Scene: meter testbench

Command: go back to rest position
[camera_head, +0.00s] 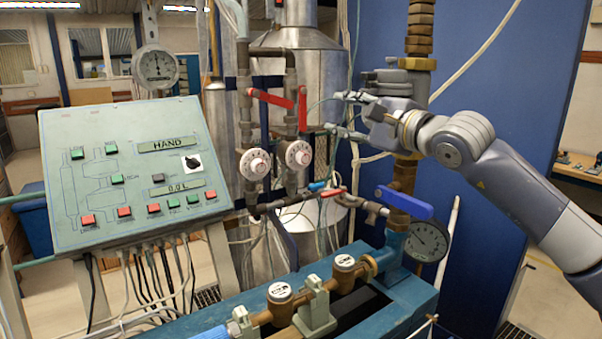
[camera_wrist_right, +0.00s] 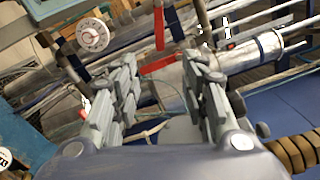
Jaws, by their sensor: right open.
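My right gripper (camera_head: 340,113) is open and empty, its arm coming in from the right in the head view. Its fingertips are in front of the metal tank, to the right of the upright red valve lever (camera_head: 303,108). In the right wrist view the two fingers (camera_wrist_right: 165,85) stand apart with nothing between them. The red levers (camera_wrist_right: 160,62) show beyond the fingertips there; I cannot tell whether a finger touches one. My left gripper is in neither view.
Vertical pipes with round dials (camera_head: 298,155) stand left of the gripper. A blue-handled valve (camera_head: 404,202) and a pressure gauge (camera_head: 427,241) are below the right arm. A control panel (camera_head: 135,215) stands left. The blue wall panel (camera_head: 500,110) is behind the arm.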

